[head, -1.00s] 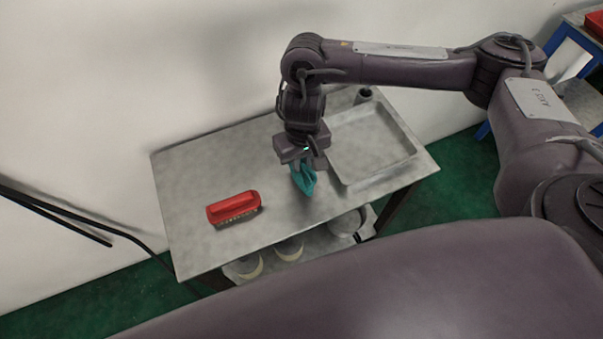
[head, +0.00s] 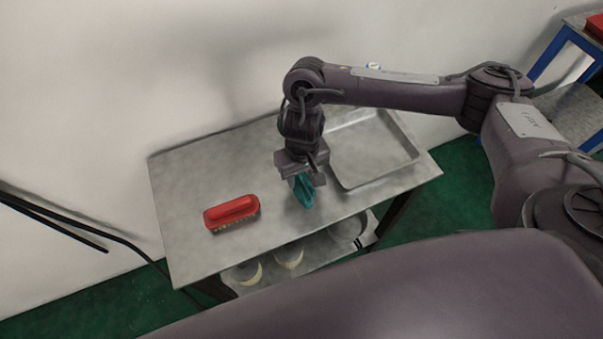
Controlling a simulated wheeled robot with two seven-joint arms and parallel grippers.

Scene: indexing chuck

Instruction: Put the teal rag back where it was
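The teal rag (head: 304,192) hangs bunched under my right gripper (head: 300,179), near the middle of the metal table (head: 185,180), just left of the tray. The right gripper points down and its fingers are closed around the rag's upper part. The rag's lower end is at or just above the tabletop; I cannot tell whether it touches. My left gripper is not in view.
A red brush (head: 231,211) lies on the left part of the table. A shallow metal tray (head: 350,185) fills the right part. Several round items sit on the lower shelf (head: 310,262). The table's back left is clear.

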